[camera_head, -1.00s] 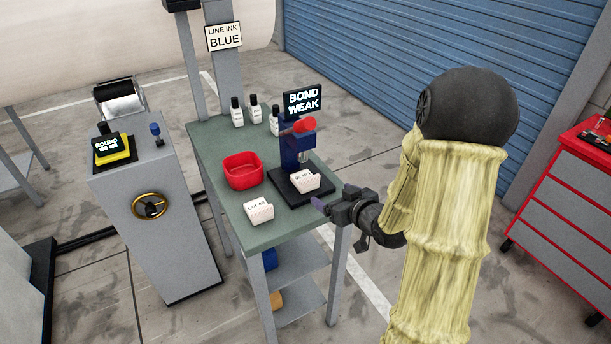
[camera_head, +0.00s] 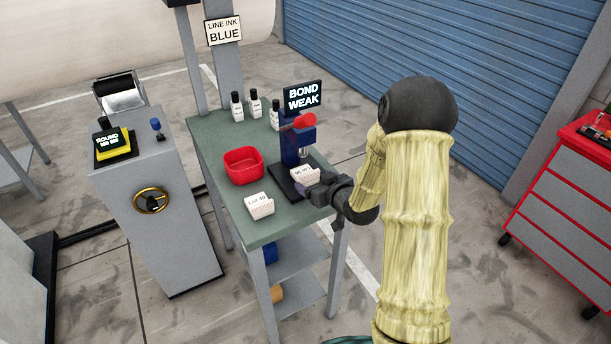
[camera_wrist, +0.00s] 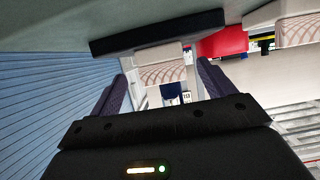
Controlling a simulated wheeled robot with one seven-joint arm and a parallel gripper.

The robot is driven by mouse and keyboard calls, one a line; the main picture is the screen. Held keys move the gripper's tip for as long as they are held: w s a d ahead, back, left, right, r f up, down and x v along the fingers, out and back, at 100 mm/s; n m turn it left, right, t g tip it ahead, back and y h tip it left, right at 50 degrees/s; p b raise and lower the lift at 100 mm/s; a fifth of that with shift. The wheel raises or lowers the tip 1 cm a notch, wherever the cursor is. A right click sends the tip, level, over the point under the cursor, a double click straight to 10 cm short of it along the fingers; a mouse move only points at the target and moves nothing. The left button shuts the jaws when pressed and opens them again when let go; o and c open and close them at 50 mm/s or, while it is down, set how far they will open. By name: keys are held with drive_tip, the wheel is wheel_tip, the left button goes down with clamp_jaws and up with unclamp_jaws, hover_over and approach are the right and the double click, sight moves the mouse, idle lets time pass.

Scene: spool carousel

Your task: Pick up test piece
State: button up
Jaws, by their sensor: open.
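A white test piece (camera_head: 304,174) with small print lies on the black base of the blue tester with the red top (camera_head: 300,140). My gripper (camera_head: 307,189) is at the near edge of that base, right by the piece and partly covering it. In the wrist view the test piece (camera_wrist: 162,73) shows between the two purple fingers (camera_wrist: 163,84), which stand apart on either side of it. I cannot tell whether they touch it. A second white piece marked "Lot 40" (camera_head: 260,206) lies on the green table in front of the tester.
A red bin (camera_head: 243,166) and several small black-capped bottles (camera_head: 255,104) stand on the green table (camera_head: 213,141). A sign reading "BOND WEAK" (camera_head: 302,97) is above the tester. A grey console (camera_head: 150,175) stands left, a red tool cabinet (camera_head: 560,190) far right.

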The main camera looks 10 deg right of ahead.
sight(311, 179)
drive_tip(key=p+x, duration=0.1)
drive_tip(key=x, duration=0.3)
drive_tip(key=shift+w+a+f, duration=0.15)
drive_tip(key=shift+f, duration=0.05)
drive_tip(key=c, duration=1.2)
drive_tip(key=shift+o, duration=0.2)
